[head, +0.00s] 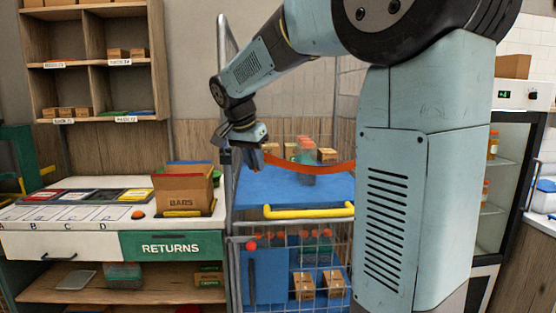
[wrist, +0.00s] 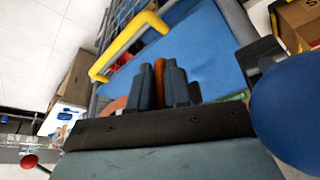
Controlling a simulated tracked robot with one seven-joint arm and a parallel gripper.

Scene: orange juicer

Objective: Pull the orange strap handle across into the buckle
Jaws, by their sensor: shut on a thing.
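The orange strap (head: 312,166) runs across the front of the cage trolley above its blue shelf, sagging slightly, and passes behind my arm column at the right. My gripper (head: 258,160) is at the strap's left end, close to the trolley's left post. In the wrist view my gripper (wrist: 159,75) is shut, with an orange piece of the strap (wrist: 159,72) between its fingers. The strap's handle is mostly hidden by the fingers. I cannot clearly make out the buckle; a dark block (wrist: 259,55) shows right of the fingers in the wrist view.
The trolley's blue shelf (head: 285,191) carries small boxes and a clear bottle, with a yellow bar (head: 308,211) along its front. The left post (head: 227,100) stands close to my gripper. A cardboard box (head: 184,188) stands on the counter at the left.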

